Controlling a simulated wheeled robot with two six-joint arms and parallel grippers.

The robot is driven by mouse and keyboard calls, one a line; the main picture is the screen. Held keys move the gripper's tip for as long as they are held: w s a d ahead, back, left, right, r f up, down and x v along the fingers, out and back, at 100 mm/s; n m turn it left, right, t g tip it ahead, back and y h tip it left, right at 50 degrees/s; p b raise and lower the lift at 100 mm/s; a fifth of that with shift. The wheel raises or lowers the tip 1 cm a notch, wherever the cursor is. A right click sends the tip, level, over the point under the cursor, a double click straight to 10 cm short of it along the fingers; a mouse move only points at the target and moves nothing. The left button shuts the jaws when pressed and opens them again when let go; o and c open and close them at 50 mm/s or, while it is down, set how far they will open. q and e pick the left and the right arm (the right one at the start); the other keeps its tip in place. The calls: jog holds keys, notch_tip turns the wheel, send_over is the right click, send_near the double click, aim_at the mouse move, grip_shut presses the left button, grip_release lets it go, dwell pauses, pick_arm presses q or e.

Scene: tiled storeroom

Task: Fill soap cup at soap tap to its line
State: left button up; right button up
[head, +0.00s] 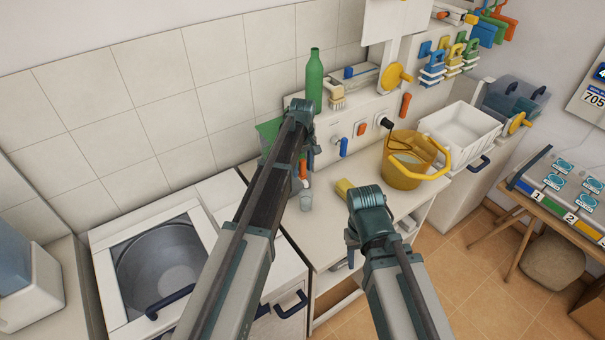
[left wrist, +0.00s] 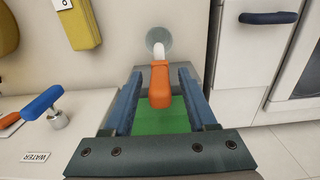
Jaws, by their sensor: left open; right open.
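The soap tap's orange handle (left wrist: 159,88) lies between the fingers of my open left gripper (left wrist: 158,98), with a gap on each side. In the head view the handle (head: 303,169) is partly hidden by my left gripper (head: 302,150). A small grey cup (head: 306,201) stands on the counter below the tap. In the left wrist view, the cup (left wrist: 156,36) is under the white spout (left wrist: 159,52); its line and fill level cannot be made out. My right gripper (head: 352,250) is open and empty, near the counter's front edge.
A blue-handled tap (left wrist: 42,103) is beside the soap tap, near a WATER label (left wrist: 37,157). A yellow sponge (head: 343,188) and a yellow bucket (head: 403,172) are on the counter. A green bottle (head: 314,80) stands above the taps. A round basin (head: 160,265) is at left.

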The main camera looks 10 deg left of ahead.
pick_arm(q)
grip_shut()
dwell(0.3)
dwell(1.2)
